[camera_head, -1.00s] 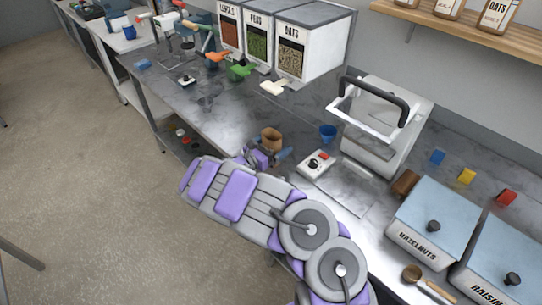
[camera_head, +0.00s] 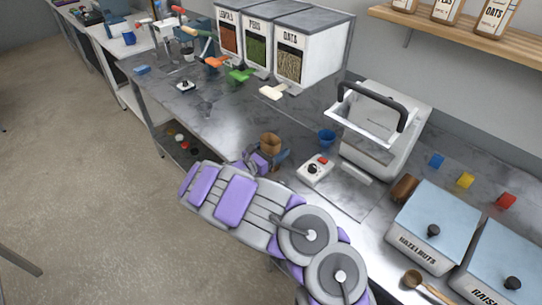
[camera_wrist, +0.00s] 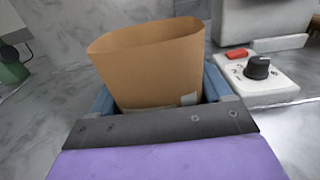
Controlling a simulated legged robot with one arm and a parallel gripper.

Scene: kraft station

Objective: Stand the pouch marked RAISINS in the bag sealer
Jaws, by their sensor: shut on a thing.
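A brown kraft pouch (camera_wrist: 150,65) stands upright with its top open in the wrist view, and it also shows in the head view (camera_head: 271,143). No marking is readable on it; only a small pale label corner shows low on its side. My gripper (camera_wrist: 160,100) is shut on the pouch, with its blue fingers on either side of it. In the head view my gripper (camera_head: 275,158) is over the counter, left of the control box. The bag sealer (camera_head: 381,128), a white machine with a black handle, stands to the right with its handle raised. No pouch is in it.
Bins marked HAZELNUTS (camera_head: 432,224) and RAISINS (camera_head: 510,262) are at right.

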